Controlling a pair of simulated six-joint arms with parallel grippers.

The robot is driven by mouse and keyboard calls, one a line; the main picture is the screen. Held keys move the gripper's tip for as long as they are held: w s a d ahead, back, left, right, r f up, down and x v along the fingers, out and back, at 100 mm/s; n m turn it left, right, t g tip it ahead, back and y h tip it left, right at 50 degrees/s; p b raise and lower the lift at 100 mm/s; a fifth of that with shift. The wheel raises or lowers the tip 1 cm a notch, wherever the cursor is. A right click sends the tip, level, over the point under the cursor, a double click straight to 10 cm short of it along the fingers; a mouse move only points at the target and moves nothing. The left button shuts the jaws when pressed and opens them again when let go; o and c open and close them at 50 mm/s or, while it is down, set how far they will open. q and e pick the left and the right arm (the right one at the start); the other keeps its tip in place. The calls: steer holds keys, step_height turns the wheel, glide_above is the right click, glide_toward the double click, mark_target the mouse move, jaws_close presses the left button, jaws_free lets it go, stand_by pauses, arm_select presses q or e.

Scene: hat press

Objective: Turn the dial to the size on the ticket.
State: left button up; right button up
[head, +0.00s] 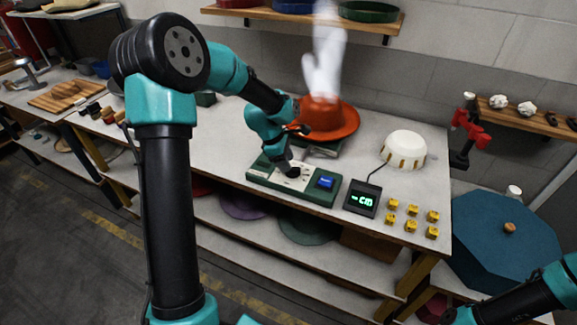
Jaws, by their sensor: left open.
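A green control box (258,175) with a pale top plate lies near the table's front edge. The dial on that plate is mostly hidden behind my left gripper (289,170), which points down at the plate. My left gripper is open, its fingertips at or just above the dial. I cannot tell whether they touch it, nor read the dial's setting. No ticket can be made out clearly.
An orange hat (328,121) sits behind the box, under a white plume-like shape (324,60). To the right are a display with green digits (362,198), a cream dome (403,150) and several yellow blocks (411,226). A wooden board (68,95) lies at left.

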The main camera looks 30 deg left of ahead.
arm_select(q)
steer(key=shift+x, duration=1.25)
steer(key=shift+c, duration=0.3)
jaws_close()
